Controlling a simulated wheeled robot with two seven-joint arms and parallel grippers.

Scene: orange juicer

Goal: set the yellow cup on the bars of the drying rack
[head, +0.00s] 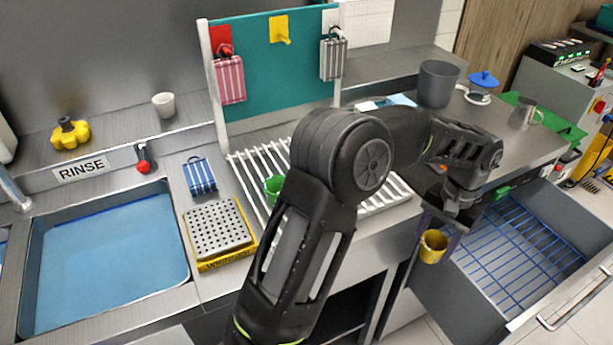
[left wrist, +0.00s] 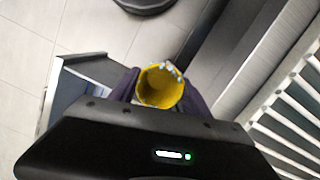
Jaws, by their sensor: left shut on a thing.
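The yellow cup (head: 433,246) hangs in my left gripper (head: 436,228), in front of the counter edge and beside the open drawer. In the left wrist view the cup (left wrist: 160,87) shows its open mouth between the dark fingers, which are shut on it. The drying rack (head: 385,196) with white bars stands on the counter, left of the cup. My left arm hides the middle of the rack. The rack's bars also show at the right of the left wrist view (left wrist: 290,125). My right gripper is not in view.
A green cup (head: 273,187) is on the rack's left part, partly behind my arm. An open drawer with a blue wire grid (head: 515,245) juts out at the right. A sink (head: 105,260) and a perforated tray (head: 217,229) lie left.

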